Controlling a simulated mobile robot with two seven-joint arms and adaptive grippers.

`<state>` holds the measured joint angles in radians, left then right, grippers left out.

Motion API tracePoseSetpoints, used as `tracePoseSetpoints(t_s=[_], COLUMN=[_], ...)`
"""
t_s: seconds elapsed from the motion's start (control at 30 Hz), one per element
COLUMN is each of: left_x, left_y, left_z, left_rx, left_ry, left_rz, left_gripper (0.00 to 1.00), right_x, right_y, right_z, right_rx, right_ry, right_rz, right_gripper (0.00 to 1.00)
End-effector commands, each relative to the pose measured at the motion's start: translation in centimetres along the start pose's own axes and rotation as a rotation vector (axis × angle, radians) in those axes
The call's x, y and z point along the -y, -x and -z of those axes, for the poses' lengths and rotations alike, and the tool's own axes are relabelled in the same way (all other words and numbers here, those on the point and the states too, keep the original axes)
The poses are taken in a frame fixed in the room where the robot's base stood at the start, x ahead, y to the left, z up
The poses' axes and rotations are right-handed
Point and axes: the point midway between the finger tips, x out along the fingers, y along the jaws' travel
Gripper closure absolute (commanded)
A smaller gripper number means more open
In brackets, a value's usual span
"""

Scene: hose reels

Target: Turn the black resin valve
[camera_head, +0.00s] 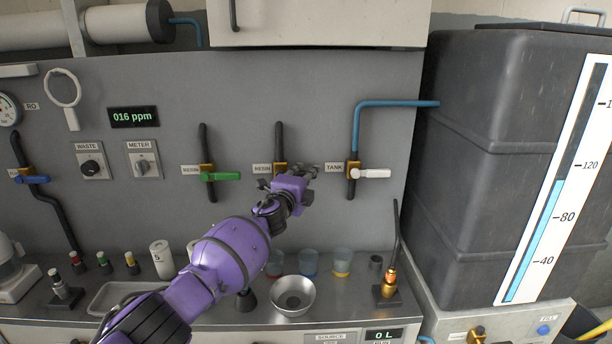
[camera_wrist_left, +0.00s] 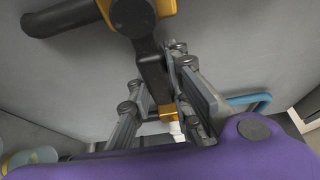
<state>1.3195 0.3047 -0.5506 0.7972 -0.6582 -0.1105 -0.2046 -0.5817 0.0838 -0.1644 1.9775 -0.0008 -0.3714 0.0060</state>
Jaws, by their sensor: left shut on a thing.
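My left gripper (camera_wrist_left: 160,88) is shut on this handle. My right gripper is not in view.
A valve with a green handle (camera_head: 222,176) is to the left, and the tank valve with a white handle (camera_head: 374,173) is close to the right. Below stand a metal bowl (camera_head: 293,308) and several cups on the counter. A large dark tank (camera_head: 480,190) fills the right.

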Motion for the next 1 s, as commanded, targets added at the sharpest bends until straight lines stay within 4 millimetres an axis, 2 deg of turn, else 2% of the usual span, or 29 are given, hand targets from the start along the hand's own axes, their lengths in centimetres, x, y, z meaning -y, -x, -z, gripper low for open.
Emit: tracePoseSetpoints(t_s=[0.03,0.17,0.5,0.67,1.0], left_x=[-0.1,-0.2,0.0,0.1,-0.2], left_y=[0.0,0.0,0.1,0.8,5.4], left_z=[0.0,0.0,0.0,-0.2,-0.1], left_rx=[0.0,0.0,0.0,0.002,-0.001], left_ry=[-0.005,-0.003,-0.001,-0.004,-0.003], left_rz=[-0.002,-0.002,0.0,0.004,-0.002], left_gripper=[0.8,0.63,0.62,0.62,0.62], right_x=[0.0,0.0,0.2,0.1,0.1], right_y=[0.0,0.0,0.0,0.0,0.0], right_z=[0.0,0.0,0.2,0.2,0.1], right_rx=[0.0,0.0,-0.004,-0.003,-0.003], right_ry=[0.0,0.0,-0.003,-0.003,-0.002], right_rz=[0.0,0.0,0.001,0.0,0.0], right_gripper=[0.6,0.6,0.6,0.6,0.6])
